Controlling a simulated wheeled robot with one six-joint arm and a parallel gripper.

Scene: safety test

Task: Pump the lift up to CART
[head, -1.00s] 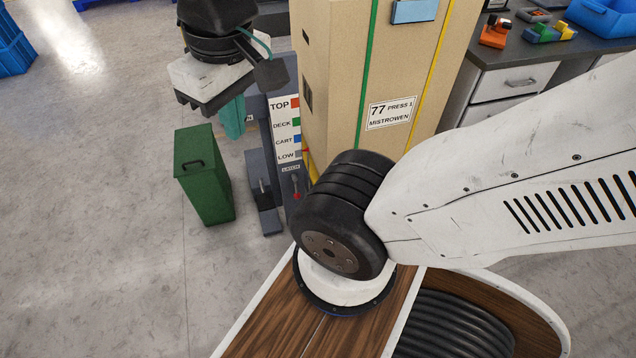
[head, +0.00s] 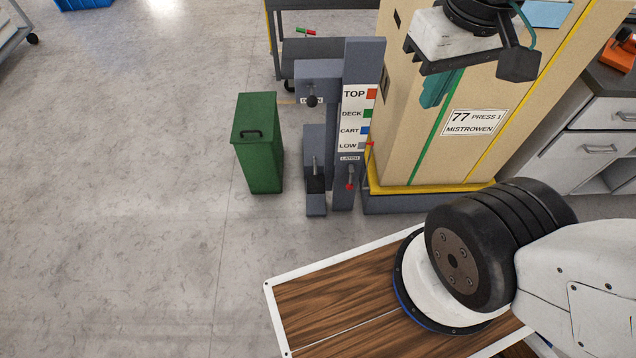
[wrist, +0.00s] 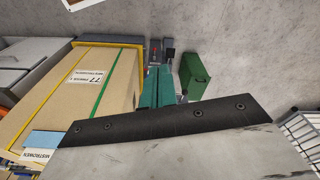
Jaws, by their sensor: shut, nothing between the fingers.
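The lift's grey post (head: 362,70) stands left of the box, with a sign (head: 354,120) reading TOP, DECK, CART and LOW. A small red pointer (head: 370,144) is beside the LOW row. The lift's yellow platform (head: 430,188) sits near the floor and carries a tall cardboard box (head: 410,140). A pedal-like grey part (head: 316,190) and a red-tipped LATCH lever (head: 349,184) are low on the lift. A dark knob (head: 312,101) is on a grey block. My gripper (head: 436,90), with teal fingers, is shut and empty in front of the box; the fingers show in the wrist view (wrist: 157,88).
A green bin (head: 258,145) stands on the floor left of the lift. A dark cart (head: 320,20) is behind it. A workbench with drawers (head: 600,115) is at right. Open floor lies left and in front of the bin.

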